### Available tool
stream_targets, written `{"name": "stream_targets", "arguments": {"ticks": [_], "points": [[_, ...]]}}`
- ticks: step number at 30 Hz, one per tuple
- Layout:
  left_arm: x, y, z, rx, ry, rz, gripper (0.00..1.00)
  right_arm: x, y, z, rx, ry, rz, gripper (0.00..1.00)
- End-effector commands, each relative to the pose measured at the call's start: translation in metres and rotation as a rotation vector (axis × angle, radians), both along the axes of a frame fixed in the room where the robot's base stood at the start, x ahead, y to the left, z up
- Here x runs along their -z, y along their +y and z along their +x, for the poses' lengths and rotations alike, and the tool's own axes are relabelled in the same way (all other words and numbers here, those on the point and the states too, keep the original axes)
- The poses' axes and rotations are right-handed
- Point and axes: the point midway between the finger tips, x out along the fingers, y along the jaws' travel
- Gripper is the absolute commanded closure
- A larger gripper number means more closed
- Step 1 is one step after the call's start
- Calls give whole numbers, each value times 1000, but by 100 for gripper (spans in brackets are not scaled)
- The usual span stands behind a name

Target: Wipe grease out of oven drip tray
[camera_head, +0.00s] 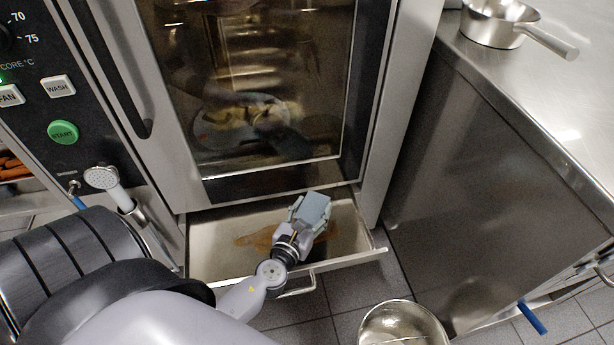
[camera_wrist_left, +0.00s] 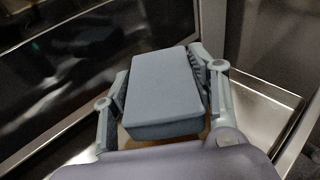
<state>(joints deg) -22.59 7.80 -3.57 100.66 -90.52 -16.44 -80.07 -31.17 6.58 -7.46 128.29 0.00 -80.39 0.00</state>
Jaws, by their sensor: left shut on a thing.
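The oven drip tray (camera_head: 350,225) is a shallow metal drawer pulled out below the oven door. A brown grease patch (camera_head: 258,240) shows on its floor, partly hidden by my left gripper and arm. My left gripper (camera_head: 309,212) is over the tray, shut on a blue-grey block-shaped sponge (camera_head: 314,207). In the left wrist view the sponge (camera_wrist_left: 165,92) sits between the two fingers, and bare tray floor (camera_wrist_left: 262,108) shows to its right. I cannot tell whether the sponge touches the tray floor. My right gripper is not in view.
The closed oven door (camera_head: 270,90) stands just above the tray. A metal pot (camera_head: 403,325) is on the floor at front right. A steel counter (camera_head: 545,95) with a saucepan (camera_head: 497,22) is at right. A hand shower (camera_head: 103,178) hangs at left.

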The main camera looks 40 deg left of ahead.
Motion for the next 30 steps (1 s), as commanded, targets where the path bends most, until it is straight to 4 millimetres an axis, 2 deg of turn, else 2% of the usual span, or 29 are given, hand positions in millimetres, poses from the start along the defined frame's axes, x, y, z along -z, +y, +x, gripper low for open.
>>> {"name": "stream_targets", "arguments": {"ticks": [9,30], "points": [[-3,-16,19,0,-1,0,75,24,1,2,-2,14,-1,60],[-4,-41,46,1,0,0,75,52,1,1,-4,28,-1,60]]}}
